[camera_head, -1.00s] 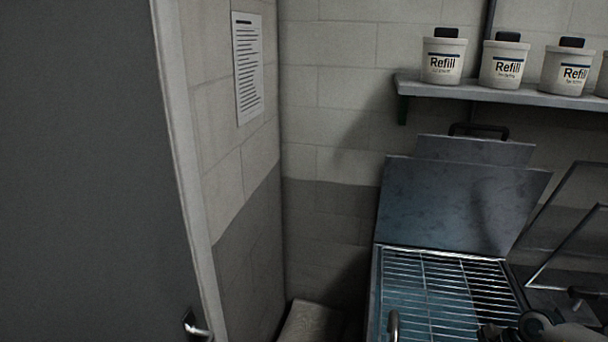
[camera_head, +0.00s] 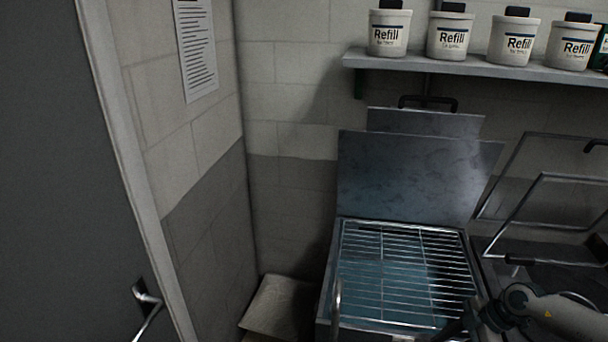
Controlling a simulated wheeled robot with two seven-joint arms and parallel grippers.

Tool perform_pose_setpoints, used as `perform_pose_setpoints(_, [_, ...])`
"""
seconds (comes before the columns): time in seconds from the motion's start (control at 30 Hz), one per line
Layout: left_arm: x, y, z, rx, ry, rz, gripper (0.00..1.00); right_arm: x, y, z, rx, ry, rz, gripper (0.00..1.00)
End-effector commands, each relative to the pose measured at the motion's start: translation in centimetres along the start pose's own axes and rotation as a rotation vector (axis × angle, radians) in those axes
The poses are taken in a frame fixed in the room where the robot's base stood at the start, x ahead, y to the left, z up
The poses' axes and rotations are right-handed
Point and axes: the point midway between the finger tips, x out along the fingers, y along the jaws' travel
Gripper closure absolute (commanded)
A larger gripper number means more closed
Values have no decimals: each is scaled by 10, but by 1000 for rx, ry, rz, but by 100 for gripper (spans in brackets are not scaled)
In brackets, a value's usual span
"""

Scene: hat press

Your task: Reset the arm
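My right arm (camera_head: 562,314) comes in from the lower right, grey with dark joints. Its dark gripper (camera_head: 458,326) is at the bottom edge, over the right front part of the metal rack (camera_head: 400,280). The gripper is small, dark and partly cut off, so I cannot tell its opening or whether it touches the rack. My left gripper is not in view.
The rack lies in a metal basin with a raised lid (camera_head: 415,180). A curved handle (camera_head: 336,300) stands at its front left. Metal frames (camera_head: 560,178) stand right. A shelf (camera_head: 470,68) holds several Refill tubs. A grey door (camera_head: 60,180) is left.

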Motion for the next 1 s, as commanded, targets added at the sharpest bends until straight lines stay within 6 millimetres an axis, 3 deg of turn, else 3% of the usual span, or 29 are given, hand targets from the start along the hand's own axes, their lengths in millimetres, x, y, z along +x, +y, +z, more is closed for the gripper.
perform_pose_setpoints(0.33, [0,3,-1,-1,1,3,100,20,-6,-45,-60,141,31,66])
perform_pose_setpoints(0.47, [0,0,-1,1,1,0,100,31,-11,-76,-91,237,60,66])
perform_pose_setpoints(0.67, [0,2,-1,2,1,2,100,42,-19,-144,-140,453,154,66])
perform_pose_setpoints(0.77, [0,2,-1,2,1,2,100,42,-24,-192,-144,613,255,66])
perform_pose_setpoints(0.9, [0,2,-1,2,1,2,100,25,-22,-247,-85,815,459,66])
perform_pose_setpoints(1.0, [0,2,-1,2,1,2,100,8,-16,-264,4,896,621,66])
